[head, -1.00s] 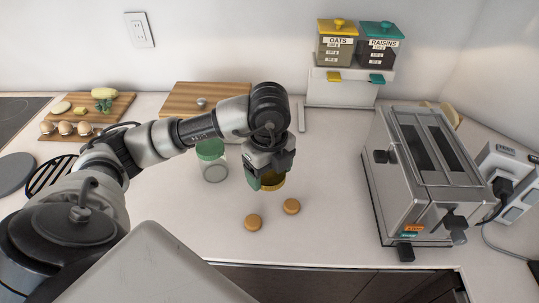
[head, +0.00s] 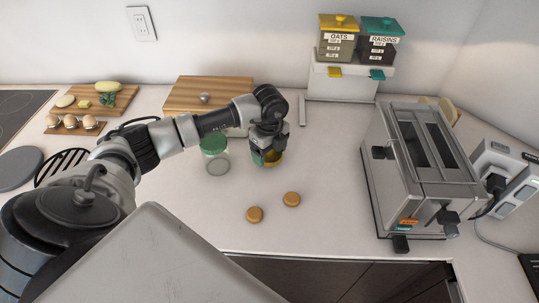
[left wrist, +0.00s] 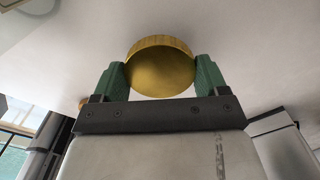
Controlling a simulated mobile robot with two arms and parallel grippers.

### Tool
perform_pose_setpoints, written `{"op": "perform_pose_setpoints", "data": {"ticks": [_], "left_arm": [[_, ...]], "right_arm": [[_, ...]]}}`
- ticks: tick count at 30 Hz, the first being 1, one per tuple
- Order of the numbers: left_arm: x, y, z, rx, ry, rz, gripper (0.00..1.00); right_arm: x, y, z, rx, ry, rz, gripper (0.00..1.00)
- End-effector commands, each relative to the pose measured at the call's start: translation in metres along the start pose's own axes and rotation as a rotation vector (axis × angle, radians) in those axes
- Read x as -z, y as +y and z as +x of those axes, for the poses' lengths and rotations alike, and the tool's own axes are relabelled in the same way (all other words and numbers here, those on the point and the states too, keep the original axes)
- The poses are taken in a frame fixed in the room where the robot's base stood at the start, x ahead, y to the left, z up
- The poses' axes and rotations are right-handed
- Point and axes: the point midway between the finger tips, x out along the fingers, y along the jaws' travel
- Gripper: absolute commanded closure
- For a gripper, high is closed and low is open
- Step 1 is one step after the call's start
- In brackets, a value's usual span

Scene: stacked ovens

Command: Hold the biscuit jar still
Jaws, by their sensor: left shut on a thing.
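A clear glass jar with a green lid (head: 215,153) stands upright on the counter, just left of my left gripper. I take it for the biscuit jar. My left gripper (head: 266,158) points down and is shut on a round golden thing (head: 274,157), apart from the green-lidded jar. In the left wrist view the green fingertips (left wrist: 160,82) pinch the golden thing (left wrist: 160,68) from both sides, with its flat round face toward the camera. I cannot tell whether it is a lid or part of a container. My right gripper is not in view.
Two biscuits (head: 254,214) (head: 291,199) lie on the counter in front of the gripper. A toaster (head: 415,165) stands at the right. A wooden board (head: 208,91) lies behind the jar. Open counter lies between gripper and toaster.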

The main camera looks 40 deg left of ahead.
Motion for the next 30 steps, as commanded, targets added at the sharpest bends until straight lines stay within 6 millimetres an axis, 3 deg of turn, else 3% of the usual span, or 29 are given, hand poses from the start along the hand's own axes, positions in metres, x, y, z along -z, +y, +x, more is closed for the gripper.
{"op": "perform_pose_setpoints", "data": {"ticks": [6,17,18,22,30], "left_arm": [[0.0,0.001,0.024,-0.002,0.0,-0.001,0.55],[0.001,0.001,0.029,-0.001,0.0,0.0,0.55],[0.001,0.001,0.028,0.0,0.0,0.0,0.22],[0.001,0.001,0.028,-0.001,0.0,0.0,0.02],[0.001,0.001,0.027,-0.001,0.0,0.0,0.01]], "right_arm": [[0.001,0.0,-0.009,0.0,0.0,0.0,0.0],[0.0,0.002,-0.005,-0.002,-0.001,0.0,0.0],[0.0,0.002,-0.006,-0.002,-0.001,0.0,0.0],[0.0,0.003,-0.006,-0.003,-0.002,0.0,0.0],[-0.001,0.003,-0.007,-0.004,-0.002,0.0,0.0]]}}
